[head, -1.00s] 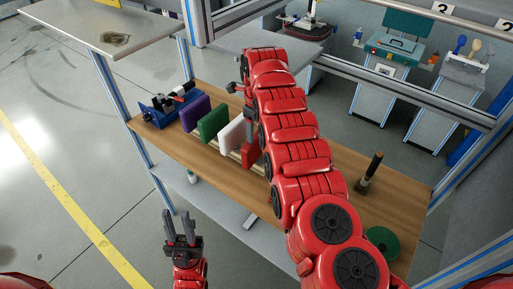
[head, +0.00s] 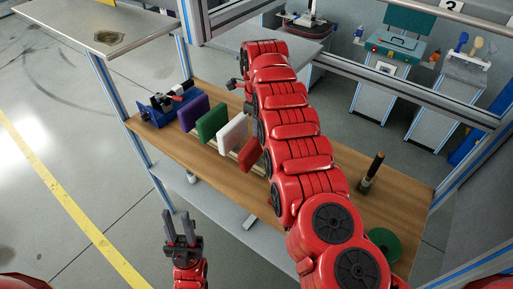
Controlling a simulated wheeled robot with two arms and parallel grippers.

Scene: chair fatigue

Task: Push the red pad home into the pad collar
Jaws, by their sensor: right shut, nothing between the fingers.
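The red pad (head: 251,155) stands on edge at the right end of a row of pads on a pale rack on the wooden bench. My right arm partly covers its right side. I cannot make out a pad collar for certain. A blue fixture (head: 165,108) with a dark cylinder and a red part sits at the bench's left end. My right gripper (head: 235,86) is shut and empty above the back of the bench, mostly hidden by its wrist and clear of the red pad. My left gripper (head: 180,222) is open and empty in front of the bench.
Purple (head: 194,113), green (head: 212,119) and white (head: 233,134) pads stand left of the red one. A dark upright post (head: 373,168) and a green disc (head: 384,242) are on the right of the wooden bench (head: 405,195). Frame posts and a grey upper shelf (head: 110,25) border the bench.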

